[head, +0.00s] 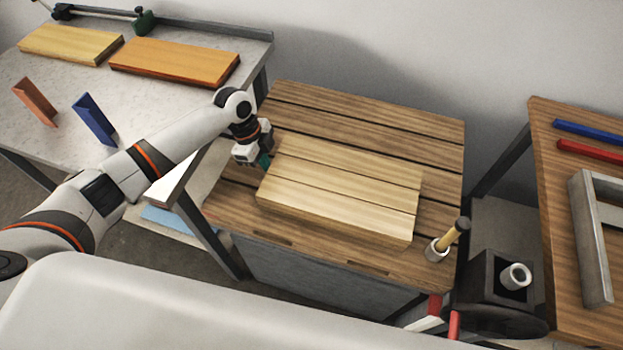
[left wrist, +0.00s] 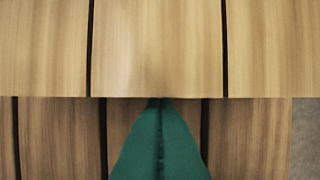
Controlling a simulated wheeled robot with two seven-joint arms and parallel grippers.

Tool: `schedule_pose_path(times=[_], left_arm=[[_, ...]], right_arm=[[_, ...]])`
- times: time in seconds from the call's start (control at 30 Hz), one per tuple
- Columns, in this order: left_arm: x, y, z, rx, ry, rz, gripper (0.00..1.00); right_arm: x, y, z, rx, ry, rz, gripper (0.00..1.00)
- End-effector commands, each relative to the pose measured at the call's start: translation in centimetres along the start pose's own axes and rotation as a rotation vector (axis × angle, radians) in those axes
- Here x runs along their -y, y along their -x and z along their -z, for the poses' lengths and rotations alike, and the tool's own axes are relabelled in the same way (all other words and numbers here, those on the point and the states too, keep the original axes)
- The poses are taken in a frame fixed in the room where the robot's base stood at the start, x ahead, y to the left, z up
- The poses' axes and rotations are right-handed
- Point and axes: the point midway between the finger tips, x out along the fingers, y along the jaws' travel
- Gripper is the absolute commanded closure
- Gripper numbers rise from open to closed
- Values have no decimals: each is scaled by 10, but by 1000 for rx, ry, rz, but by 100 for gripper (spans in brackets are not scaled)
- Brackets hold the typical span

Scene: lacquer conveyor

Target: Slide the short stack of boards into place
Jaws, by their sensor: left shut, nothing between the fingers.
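A short stack of pale wooden boards (head: 340,187) lies on the slatted wooden table (head: 440,140) in the middle of the head view. My left gripper (head: 264,162) is at the stack's left end, low near the table top. In the left wrist view its green fingers (left wrist: 160,135) are together, with nothing between them. Their tips are at the edge of the stack (left wrist: 155,50), seemingly against it; I cannot tell for certain whether they touch. The slatted table (left wrist: 245,135) shows below that edge. My right gripper is in neither view.
A grey bench (head: 60,85) at left holds a yellow board (head: 70,44), an orange board (head: 175,62) and two upright pieces. A right table holds bars and a grey frame (head: 590,240).

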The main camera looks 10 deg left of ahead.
Motion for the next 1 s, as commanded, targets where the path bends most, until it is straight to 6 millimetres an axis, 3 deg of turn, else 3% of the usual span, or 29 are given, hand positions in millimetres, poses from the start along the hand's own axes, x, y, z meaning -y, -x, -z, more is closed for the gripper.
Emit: schedule_pose_path(times=[0.8,1.0], left_arm=[[0,-8,-34,5,-3,1,100],[0,-8,-31,3,-1,1,100]], right_arm=[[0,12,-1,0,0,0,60],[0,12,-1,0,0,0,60]])
